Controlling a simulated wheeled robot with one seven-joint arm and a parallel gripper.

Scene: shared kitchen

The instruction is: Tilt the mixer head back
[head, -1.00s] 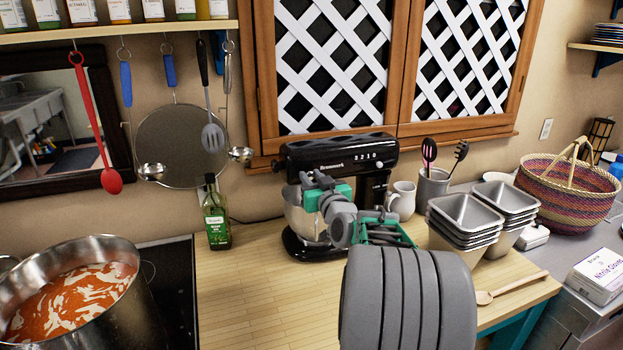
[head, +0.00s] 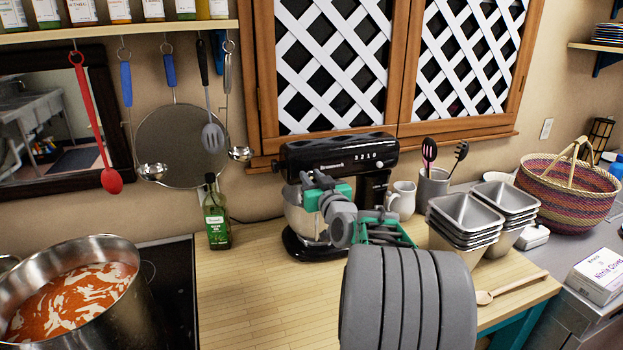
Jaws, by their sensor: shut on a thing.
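The black stand mixer (head: 298,244) stands on the wooden counter against the wall. Its head (head: 336,154) is level, lowered over the steel bowl (head: 296,208). My gripper (head: 312,181) is at the front of the mixer, just under the head and in front of the bowl's right part. My grey and green arm reaches in from the lower right and covers part of the bowl and the mixer's stand. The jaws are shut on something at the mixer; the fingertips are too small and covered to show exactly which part.
A green bottle (head: 216,214) stands left of the mixer. A pot of red soup (head: 70,290) is on the stove at left. A white jug (head: 402,199), a utensil crock (head: 432,187) and stacked metal tins (head: 466,222) stand close at right. The wooden cabinet (head: 398,132) is just above the head.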

